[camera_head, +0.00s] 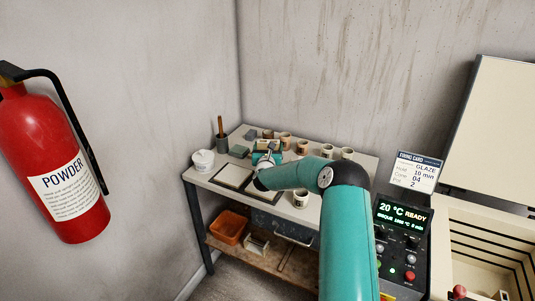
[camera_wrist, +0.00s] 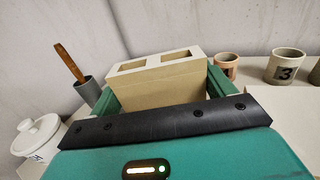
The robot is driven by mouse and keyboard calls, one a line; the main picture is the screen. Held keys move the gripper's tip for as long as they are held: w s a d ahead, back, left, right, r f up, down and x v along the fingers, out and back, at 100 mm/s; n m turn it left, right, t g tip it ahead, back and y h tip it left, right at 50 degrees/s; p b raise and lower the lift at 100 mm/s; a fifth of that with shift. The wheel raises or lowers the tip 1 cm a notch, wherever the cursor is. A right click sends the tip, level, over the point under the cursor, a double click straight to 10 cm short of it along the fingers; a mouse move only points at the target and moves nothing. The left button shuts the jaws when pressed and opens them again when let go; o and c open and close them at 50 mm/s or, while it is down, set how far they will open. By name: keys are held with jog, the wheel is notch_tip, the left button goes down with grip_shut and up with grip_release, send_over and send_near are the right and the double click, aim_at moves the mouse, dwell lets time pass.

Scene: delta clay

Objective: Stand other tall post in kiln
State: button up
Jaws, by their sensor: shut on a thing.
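My gripper (camera_head: 265,158) is over the far left part of the worktable in the head view. In the wrist view its two green fingers (camera_wrist: 162,92) are shut on the sides of a beige post (camera_wrist: 160,84), a block with two rectangular openings in its visible end. In the head view the post is mostly hidden by the gripper, and I cannot tell its exact clearance from the table. The kiln (camera_head: 500,217) stands at the far right with its lid (camera_head: 498,125) raised. Only part of its grooved inside shows; its floor is mostly out of frame.
Several mugs stand along the table's back; one cup (camera_head: 301,199) stands near its front. A white lidded jar (camera_head: 203,161) and a dark tool pot (camera_head: 221,138) are at left. The control box (camera_head: 402,245) and firing card (camera_head: 416,171) stand between table and kiln.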

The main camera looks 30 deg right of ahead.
jog(key=s+a+r, duration=0.3)
jog(key=s+r, duration=0.3)
jog(key=s, duration=0.4)
jog(key=shift+s+a+r, duration=0.25)
jog(key=shift+s, duration=0.05)
jog(key=shift+s, duration=0.1)
